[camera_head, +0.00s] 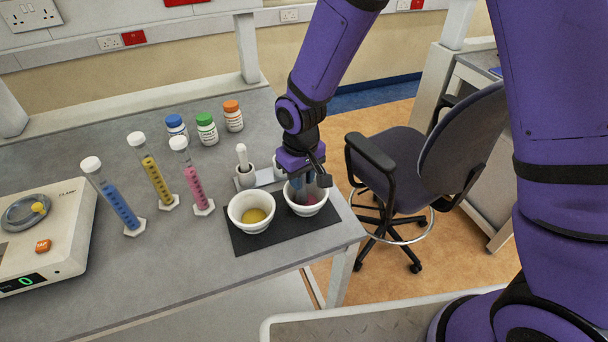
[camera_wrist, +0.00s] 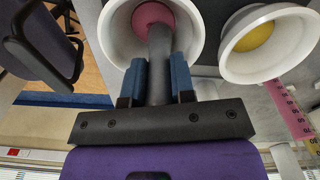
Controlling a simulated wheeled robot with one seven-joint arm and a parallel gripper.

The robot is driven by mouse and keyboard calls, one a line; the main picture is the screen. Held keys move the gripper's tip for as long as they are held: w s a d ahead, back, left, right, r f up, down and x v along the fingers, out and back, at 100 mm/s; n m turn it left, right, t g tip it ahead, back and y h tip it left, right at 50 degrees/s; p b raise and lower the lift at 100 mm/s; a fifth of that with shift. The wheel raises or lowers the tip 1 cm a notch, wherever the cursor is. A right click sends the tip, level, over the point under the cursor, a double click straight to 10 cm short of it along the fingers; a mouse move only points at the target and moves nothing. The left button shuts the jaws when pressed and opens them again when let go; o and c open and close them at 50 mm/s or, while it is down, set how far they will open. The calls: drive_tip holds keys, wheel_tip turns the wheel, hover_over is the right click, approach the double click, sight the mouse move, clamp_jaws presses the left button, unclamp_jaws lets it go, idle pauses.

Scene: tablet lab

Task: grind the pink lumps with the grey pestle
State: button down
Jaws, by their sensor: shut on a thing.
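My gripper (camera_wrist: 157,85) is shut on the grey pestle (camera_wrist: 159,50), whose lower end reaches down into the right-hand white mortar (camera_wrist: 112,35). In the head view my gripper (camera_head: 305,185) points down into this mortar (camera_head: 308,209) at the right of the black mat (camera_head: 289,237). Pink material (camera_wrist: 153,14) shows inside the mortar around the pestle's end; whether it is lumps or powder I cannot tell. A small patch of the pink (camera_head: 311,199) also shows in the head view. The pestle's tip is hidden.
A second white mortar (camera_head: 252,222) with yellow material (camera_head: 254,215) stands just left on the mat. A white pestle (camera_head: 242,158) stands in a holder behind it. Tubes of blue (camera_head: 121,207), yellow (camera_head: 157,180) and pink (camera_head: 195,187) stand left. A balance (camera_head: 60,235) is far left.

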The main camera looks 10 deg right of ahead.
drive_tip(key=shift+s+d, duration=0.15)
drive_tip(key=shift+s, duration=0.55)
drive_tip(key=shift+d, duration=0.55)
drive_tip(key=shift+w+d, duration=0.35)
drive_tip(key=shift+w+a, duration=0.15)
drive_tip(key=shift+w, duration=0.35)
drive_tip(key=shift+w+a, duration=0.1)
drive_tip(key=shift+a, duration=0.45)
drive_tip(key=shift+s+a, duration=0.35)
drive_tip(key=shift+s, duration=0.05)
drive_tip(key=shift+s+d+r, duration=0.1)
drive_tip(key=shift+s+d, duration=0.05)
drive_tip(key=shift+s, duration=0.35)
